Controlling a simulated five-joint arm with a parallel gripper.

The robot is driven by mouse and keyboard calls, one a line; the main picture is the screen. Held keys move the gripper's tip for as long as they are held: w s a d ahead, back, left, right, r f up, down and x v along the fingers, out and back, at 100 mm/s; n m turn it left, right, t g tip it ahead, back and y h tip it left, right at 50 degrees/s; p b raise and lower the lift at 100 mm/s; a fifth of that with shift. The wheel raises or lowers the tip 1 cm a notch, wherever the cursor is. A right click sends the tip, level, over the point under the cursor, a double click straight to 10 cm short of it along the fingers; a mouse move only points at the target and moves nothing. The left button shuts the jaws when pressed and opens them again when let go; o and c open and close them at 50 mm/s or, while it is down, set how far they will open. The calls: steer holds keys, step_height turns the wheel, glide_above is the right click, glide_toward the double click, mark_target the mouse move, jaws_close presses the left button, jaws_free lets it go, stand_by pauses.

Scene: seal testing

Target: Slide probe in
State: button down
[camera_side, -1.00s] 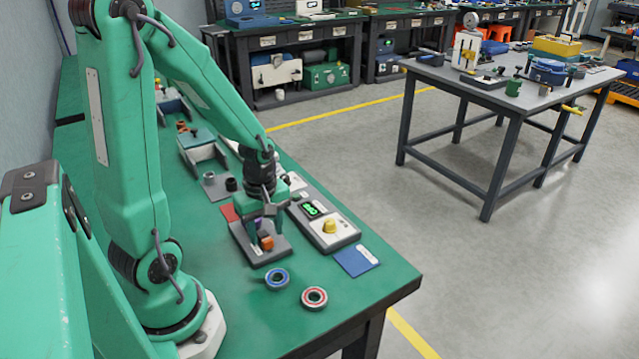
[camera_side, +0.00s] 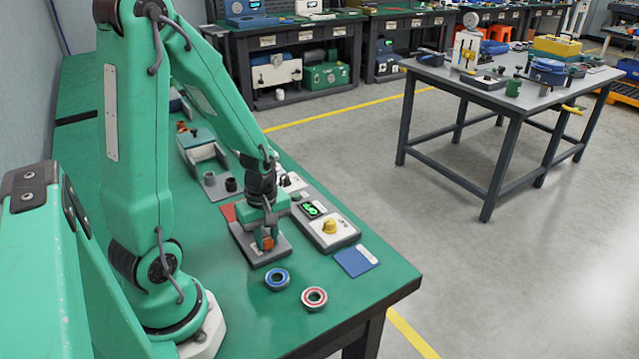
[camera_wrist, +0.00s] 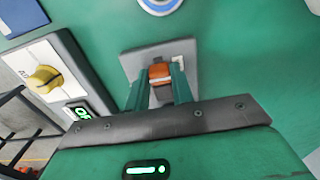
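My gripper (camera_side: 266,236) points down over a grey tray-like fixture (camera_side: 274,257) at the front of the green bench. An orange block (camera_side: 268,243), perhaps the probe, sits at the fixture. In the wrist view the same orange block (camera_wrist: 160,73) lies between my two green fingertips, over the grey fixture (camera_wrist: 131,62). The fingers stand close at its two sides; whether they touch it is not clear. A grey tester (camera_side: 340,238) with a lit green display and a yellow knob (camera_side: 329,226) is right of the fixture. The lower part of the block is hidden.
A blue-ringed bearing (camera_side: 277,279) and a red-ringed bearing (camera_side: 314,298) lie in front of the fixture. A blue card (camera_side: 356,261) lies near the right edge of the bench. A grey bracket (camera_side: 200,152) and a dark cylinder (camera_side: 231,184) stand further back.

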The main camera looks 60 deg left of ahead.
steer(key=shift+a, duration=1.35)
steer(key=c, duration=1.2)
jaws_free()
steer(key=shift+r, duration=0.2)
steer(key=shift+r, duration=3.75)
steer(key=s+d+r+m+t, duration=0.1)
steer(key=d+r+m+t, duration=0.4)
steer(key=d+r+m, duration=0.8)
steer(key=r+m, duration=0.1)
steer(key=m, duration=0.4)
steer(key=shift+s+t, duration=0.3)
